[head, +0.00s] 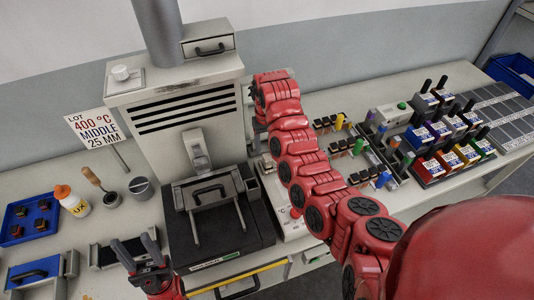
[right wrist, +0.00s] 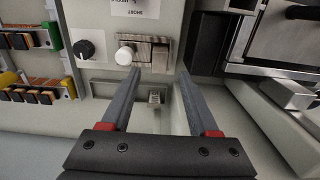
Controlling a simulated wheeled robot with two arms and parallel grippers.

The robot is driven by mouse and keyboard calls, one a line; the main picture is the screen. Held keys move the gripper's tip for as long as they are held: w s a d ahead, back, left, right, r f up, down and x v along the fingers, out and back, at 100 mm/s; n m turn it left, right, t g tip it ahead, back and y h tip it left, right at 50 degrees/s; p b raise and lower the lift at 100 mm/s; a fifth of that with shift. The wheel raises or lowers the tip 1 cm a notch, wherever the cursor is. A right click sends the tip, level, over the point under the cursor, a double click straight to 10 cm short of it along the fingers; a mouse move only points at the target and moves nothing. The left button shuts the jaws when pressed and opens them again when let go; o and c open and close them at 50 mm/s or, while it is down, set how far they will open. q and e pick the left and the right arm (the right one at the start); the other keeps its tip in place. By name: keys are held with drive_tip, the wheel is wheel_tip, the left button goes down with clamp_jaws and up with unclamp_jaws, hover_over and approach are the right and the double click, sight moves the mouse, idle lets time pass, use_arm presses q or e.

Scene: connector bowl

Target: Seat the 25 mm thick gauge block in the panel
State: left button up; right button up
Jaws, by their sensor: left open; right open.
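My right gripper (right wrist: 158,74) is open in the right wrist view, its two grey fingers apart over a pale panel (right wrist: 115,65). Metal blocks (right wrist: 158,52) sit side by side on the panel beyond the fingertips, beside a white knob (right wrist: 125,56). I cannot tell which is the 25 mm gauge block. A small metal piece (right wrist: 155,97) lies in or beside a shallow recess (right wrist: 115,88) between the fingers; nothing is gripped. In the head view my right arm hides its gripper and much of the panel (head: 291,225). My left gripper (head: 137,243) is open and empty at lower left.
A grey furnace (head: 185,93) stands behind a black-based unit (head: 215,245). A sign (head: 94,126) reads 400 °C, MIDDLE, 25 MM. A blue tray (head: 29,219) and a bottle (head: 71,202) stand left.

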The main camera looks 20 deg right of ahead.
sight(267, 158)
drive_tip(key=shift+r+p, duration=0.3)
drive_tip(key=shift+r, duration=2)
